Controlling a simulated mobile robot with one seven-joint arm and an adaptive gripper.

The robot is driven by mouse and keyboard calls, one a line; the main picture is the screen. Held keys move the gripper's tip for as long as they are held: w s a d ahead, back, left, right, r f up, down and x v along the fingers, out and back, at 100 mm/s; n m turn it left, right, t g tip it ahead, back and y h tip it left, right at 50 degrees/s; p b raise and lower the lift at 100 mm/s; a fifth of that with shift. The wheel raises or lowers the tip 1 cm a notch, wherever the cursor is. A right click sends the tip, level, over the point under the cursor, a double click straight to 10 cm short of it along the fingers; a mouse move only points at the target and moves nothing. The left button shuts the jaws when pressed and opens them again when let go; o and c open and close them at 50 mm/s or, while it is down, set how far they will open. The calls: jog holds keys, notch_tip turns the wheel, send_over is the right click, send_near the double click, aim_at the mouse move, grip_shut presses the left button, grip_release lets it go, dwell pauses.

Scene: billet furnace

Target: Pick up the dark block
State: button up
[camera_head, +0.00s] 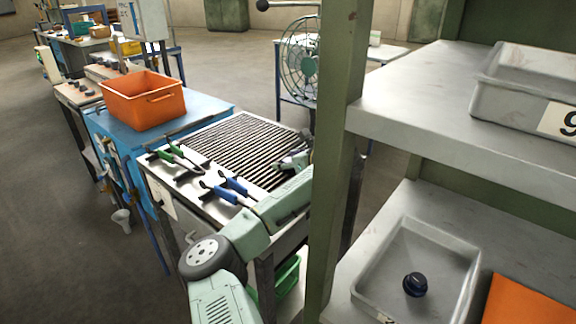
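I cannot make out a clear dark block in this view. A small dark rounded piece (415,284) lies in a grey tray (462,268) on the lower shelf at the right; I cannot tell whether it is the block. My arm reaches up from the bottom and over the slatted table (238,143). My gripper (284,165) appears small at the right side of the slats, close to the green post. Its fingers are too small to tell whether they are open or shut, or hold anything.
A green shelf post (338,160) stands just right of my arm. Green-handled (175,156) and blue-handled tongs (228,190) lie on the table's near edge. An orange crate (143,101) sits on a blue table. A fan (300,62) stands behind. A numbered grey bin (520,95) is on the upper shelf.

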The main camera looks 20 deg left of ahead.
grip_shut()
dwell(0.5)
